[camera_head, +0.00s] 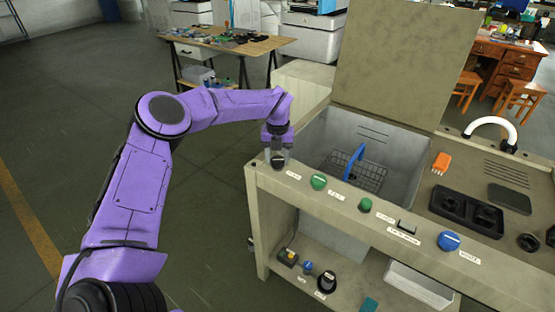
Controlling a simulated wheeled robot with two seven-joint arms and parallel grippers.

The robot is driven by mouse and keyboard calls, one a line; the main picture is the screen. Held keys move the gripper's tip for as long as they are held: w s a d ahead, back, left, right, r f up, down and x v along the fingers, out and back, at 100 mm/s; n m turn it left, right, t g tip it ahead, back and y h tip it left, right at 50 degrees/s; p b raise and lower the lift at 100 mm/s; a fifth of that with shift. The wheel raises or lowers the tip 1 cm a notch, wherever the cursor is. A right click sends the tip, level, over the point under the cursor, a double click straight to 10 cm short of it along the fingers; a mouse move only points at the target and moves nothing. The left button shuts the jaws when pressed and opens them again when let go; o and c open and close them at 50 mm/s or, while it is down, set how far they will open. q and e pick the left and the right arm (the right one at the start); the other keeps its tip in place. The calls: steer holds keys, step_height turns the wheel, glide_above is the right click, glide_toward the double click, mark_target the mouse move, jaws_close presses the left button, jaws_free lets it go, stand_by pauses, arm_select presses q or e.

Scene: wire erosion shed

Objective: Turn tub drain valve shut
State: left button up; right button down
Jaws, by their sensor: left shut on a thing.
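My left gripper (278,151) points down at the left end of the machine's front ledge. It is shut on a small dark knob (278,162), which its fingers partly hide. The knob's turn angle cannot be made out. The open grey tub (402,157) lies behind the ledge, with a wire basket (362,177) and a blue handle (354,163) inside. The labels are too small to read surely, so I cannot tell from them which control is the drain valve. My right gripper is not in view.
Along the ledge (480,262) sit a green knob (318,182), a smaller green button (365,204), a dark switch (405,226) and a blue knob (448,241). A lower shelf holds a blue knob (307,267) and a black knob (327,281). The raised lid (402,65) stands behind.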

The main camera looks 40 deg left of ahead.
mark_target(277, 160)
arm_select(q)
steer(key=m, duration=0.3)
steer(key=shift+m, duration=2.2)
steer(key=o, duration=1)
steer(key=shift+o, duration=0.2)
steer(key=shift+r, duration=0.1)
step_height(277, 160, up, 10)
steer(key=b, duration=0.1)
steer(key=shift+r+b, duration=0.2)
steer(key=shift+b, duration=0.15)
